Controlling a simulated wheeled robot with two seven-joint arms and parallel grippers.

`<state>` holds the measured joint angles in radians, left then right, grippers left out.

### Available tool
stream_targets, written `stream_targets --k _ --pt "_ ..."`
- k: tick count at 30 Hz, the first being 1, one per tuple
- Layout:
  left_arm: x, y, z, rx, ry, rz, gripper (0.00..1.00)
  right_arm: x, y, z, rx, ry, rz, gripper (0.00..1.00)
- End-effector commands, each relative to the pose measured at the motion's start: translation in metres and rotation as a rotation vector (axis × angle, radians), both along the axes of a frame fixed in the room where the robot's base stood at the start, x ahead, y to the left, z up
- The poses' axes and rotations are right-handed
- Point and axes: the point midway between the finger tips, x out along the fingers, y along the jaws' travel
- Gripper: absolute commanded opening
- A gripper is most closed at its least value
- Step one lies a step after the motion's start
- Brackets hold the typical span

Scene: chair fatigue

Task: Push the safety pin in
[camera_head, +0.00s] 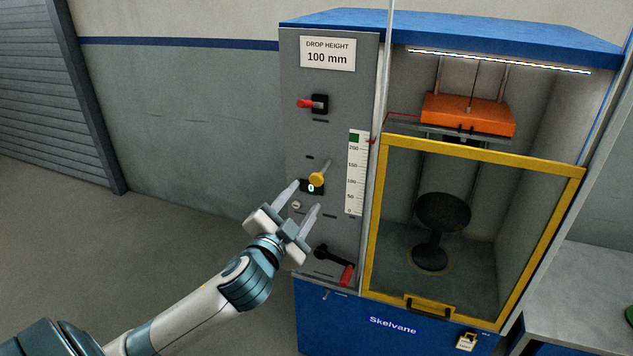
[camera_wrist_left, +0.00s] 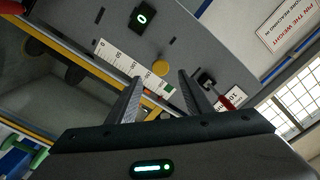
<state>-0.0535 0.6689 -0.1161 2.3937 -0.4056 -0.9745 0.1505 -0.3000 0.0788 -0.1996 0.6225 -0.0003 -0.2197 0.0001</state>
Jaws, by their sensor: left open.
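A red-handled pin (camera_head: 305,103) sticks out to the left from a black block near the top of the grey control panel (camera_head: 340,90); it looks like the safety pin. My left gripper (camera_head: 306,195) is open and empty in front of the panel, well below the pin. A yellow knob (camera_head: 316,179) on the panel shows just beyond its fingertips and appears between the fingers in the left wrist view (camera_wrist_left: 160,68). My right gripper is not in view.
Below is a black lever with a red grip (camera_head: 346,275). To the right, a yellow-framed door (camera_head: 375,210) covers a chamber holding a black stool-like part (camera_head: 443,212) under an orange weight (camera_head: 467,114). A grey bench (camera_head: 580,285) stands far right. The floor at left is clear.

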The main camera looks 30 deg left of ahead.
Motion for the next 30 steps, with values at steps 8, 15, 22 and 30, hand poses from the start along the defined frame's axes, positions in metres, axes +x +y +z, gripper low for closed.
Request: stream_targets --k 8,15,22,30 --pt "0.050 0.013 0.004 -0.001 -0.002 0.001 0.46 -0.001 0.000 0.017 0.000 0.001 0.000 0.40" --pt "0.081 0.020 0.003 -0.001 -0.001 0.001 0.46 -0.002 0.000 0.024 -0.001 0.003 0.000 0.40" --pt "0.091 0.022 0.001 -0.001 -0.002 0.000 0.46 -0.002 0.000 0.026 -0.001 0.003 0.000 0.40" --pt "0.092 0.022 0.001 -0.001 -0.001 -0.001 0.46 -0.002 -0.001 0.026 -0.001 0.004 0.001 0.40"
